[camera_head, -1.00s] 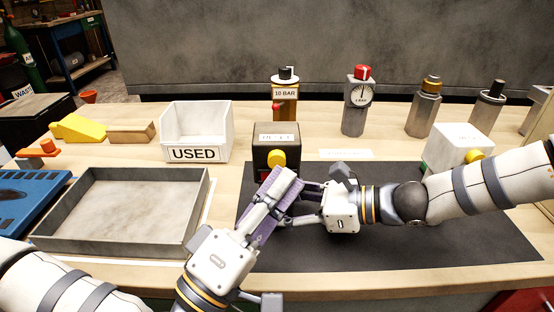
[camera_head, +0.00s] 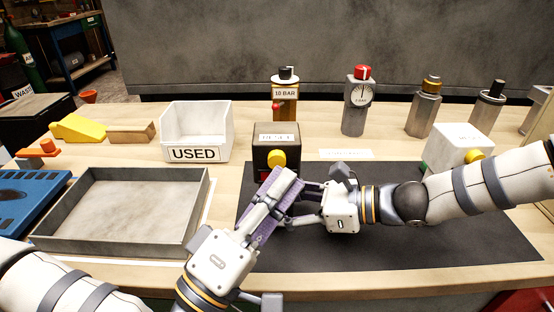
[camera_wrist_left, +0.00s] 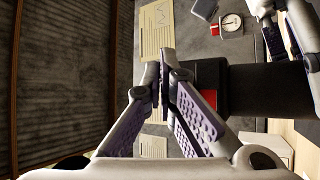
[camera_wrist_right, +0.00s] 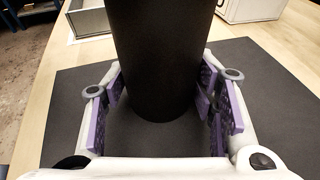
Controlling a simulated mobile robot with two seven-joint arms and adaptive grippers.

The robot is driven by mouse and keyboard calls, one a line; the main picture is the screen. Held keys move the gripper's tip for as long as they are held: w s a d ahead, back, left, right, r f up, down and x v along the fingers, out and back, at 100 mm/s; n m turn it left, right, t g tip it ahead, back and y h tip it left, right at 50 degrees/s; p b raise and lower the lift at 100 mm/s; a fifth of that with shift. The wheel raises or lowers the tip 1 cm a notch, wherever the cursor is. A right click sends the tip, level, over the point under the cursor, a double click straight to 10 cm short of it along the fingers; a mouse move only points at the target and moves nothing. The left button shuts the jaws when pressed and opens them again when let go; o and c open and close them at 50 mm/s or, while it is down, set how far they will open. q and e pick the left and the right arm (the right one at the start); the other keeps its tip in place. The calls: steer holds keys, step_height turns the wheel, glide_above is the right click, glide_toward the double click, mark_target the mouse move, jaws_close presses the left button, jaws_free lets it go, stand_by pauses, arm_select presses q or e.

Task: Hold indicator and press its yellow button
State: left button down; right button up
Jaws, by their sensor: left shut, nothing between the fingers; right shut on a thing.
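The indicator (camera_head: 262,158) is a dark box with a white label on top, a yellow button (camera_head: 277,159) on its front and a red patch below. My right gripper (camera_head: 305,202) is shut around a dark round column (camera_wrist_right: 155,60), apparently the indicator's lower body. It stands upright between the purple finger pads in the right wrist view. My left gripper (camera_head: 285,178) is shut and empty, its fingertips just in front of and below the button. In the left wrist view the fingertips (camera_wrist_left: 165,65) are beside the dark body (camera_wrist_left: 262,90); the button is hidden there. Contact cannot be told.
A grey tray (camera_head: 205,205) and a white bin marked USED (camera_head: 195,154) lie left. A 10 BAR device (camera_head: 285,95) and a gauge (camera_head: 356,110) stand behind. A white box with a yellow button (camera_head: 450,148) is right, partly behind my right arm. The black mat (camera_head: 400,250) is clear in front.

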steer(key=shift+f, duration=0.1)
arm_select(q)
steer(key=shift+w, duration=0.45)
steer(key=shift+w, duration=0.6)
stand_by(0.8)
steer(key=shift+s, duration=1.05)
steer(key=s, duration=0.5)
stand_by(0.4)
